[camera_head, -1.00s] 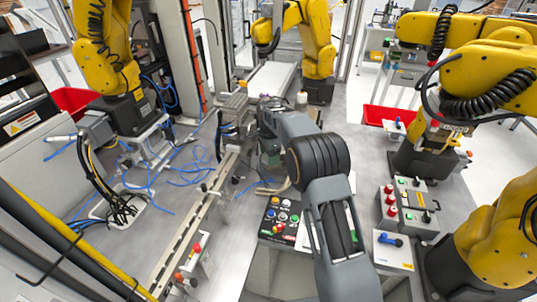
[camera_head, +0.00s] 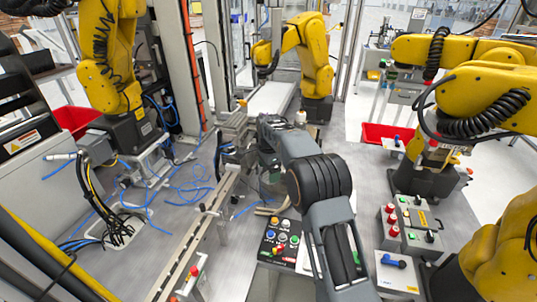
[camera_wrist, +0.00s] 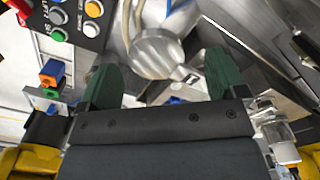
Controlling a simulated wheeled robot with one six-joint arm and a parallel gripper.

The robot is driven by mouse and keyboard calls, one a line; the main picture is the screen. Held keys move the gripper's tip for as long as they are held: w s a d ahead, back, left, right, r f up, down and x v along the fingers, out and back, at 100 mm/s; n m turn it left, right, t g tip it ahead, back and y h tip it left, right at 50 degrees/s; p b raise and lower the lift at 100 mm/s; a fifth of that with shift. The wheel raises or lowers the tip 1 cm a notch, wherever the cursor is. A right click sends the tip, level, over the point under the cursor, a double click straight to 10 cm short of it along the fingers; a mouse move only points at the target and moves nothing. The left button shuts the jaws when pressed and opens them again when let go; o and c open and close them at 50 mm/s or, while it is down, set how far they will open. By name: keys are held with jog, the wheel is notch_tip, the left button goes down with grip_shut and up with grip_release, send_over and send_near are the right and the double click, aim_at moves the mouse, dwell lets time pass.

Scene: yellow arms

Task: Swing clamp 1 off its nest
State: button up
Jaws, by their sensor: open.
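My gripper (camera_wrist: 160,72) is open, its two green finger pads apart in the wrist view. A grey rounded metal piece (camera_wrist: 158,52) shows between and beyond the pads. I cannot tell whether it is clamp 1 or whether the pads touch it. No number 1 is readable, and I cannot single out clamp 1 or its nest. In the head view my own grey arm reaches forward over the bench and hides much of the work spot at its end.
A button panel (camera_head: 281,240) stands beside my arm, also upper left in the wrist view (camera_wrist: 72,12). A long metal rail (camera_head: 205,222) runs left of it. Yellow robot arms (camera_head: 318,62) surround the bench. Loose blue cables (camera_head: 190,190) lie at left. A switch box (camera_head: 412,222) stands right.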

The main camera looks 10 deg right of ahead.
notch_tip(320, 180, up, 12)
dwell(0.4)
jog(key=shift+f, duration=0.1)
jog(key=s+f+n, duration=0.1)
jog(key=n, duration=0.1)
jog(key=f+n, duration=0.2)
jog(key=n, duration=0.1)
jog(key=s+f+n, duration=0.1)
jog(key=f+n, duration=0.1)
jog(key=shift+s+d+f+n, duration=0.2)
jog(key=shift+s+d+n, duration=0.1)
jog(key=shift+d+n, duration=0.1)
jog(key=s+d+r+n+t, duration=0.1)
jog(key=s+d+n+t, duration=0.1)
jog(key=s, duration=1.3)
jog(key=s+d+r+n+t, duration=0.2)
jog(key=s+d+n, duration=0.2)
jog(key=s, duration=1.1)
jog(key=shift+d+n+t, duration=0.2)
jog(key=shift+n+t, duration=0.2)
jog(key=shift+n, duration=0.1)
